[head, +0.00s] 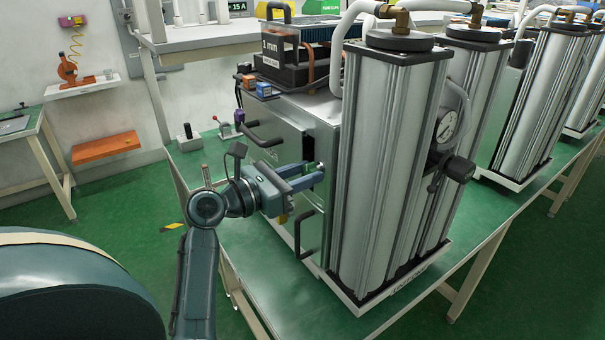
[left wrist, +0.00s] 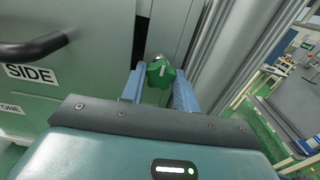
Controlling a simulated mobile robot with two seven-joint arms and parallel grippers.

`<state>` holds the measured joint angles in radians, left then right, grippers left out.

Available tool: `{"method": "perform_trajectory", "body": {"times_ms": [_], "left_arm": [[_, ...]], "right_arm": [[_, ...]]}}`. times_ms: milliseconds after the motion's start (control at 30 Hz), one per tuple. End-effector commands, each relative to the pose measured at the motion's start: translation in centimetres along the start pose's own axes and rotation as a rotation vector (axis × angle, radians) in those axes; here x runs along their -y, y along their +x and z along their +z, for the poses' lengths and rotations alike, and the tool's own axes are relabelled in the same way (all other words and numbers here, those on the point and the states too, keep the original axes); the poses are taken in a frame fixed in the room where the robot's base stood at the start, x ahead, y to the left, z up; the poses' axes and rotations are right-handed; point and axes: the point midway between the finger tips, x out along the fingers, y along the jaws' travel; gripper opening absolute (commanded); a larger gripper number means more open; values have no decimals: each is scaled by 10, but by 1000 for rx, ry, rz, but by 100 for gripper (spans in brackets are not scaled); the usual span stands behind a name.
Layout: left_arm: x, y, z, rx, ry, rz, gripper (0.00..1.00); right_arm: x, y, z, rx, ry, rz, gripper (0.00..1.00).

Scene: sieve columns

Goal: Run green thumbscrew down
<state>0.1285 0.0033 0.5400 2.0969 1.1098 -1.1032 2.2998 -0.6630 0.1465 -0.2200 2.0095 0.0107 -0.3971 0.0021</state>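The green thumbscrew (left wrist: 160,73) is a lobed knob with a pale mark on its face, seen in the left wrist view against the front of the metal cabinet. My left gripper (left wrist: 160,80) has one blue fingertip on each side of it, and the knob fills the gap between them. My right gripper is in neither view.
Black handles (head: 304,235) stick out from the cabinet below and above the left gripper. A tall silver column (head: 385,170) with a pressure gauge (head: 447,125) stands close on the right. The green-topped bench (head: 460,235) runs under them. Open green floor lies at left.

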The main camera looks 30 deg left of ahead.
Motion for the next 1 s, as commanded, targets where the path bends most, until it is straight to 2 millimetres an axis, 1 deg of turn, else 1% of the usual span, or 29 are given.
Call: {"method": "perform_trajectory", "body": {"times_ms": [33, 167, 367, 533, 767, 1000], "left_arm": [[0, 0, 0, 0, 0, -1, 18], [0, 0, 0, -1, 0, -1, 8], [0, 0, 0, -1, 15, -1, 8], [0, 0, 0, -2, 72, -1, 8], [0, -1, 0, -4, 234, -1, 8], [0, -1, 0, -4, 462, -1, 8]], "right_arm": [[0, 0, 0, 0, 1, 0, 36], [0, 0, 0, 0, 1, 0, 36], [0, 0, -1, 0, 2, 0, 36], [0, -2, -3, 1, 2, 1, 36], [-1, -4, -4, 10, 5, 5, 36], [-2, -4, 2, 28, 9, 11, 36]]}}
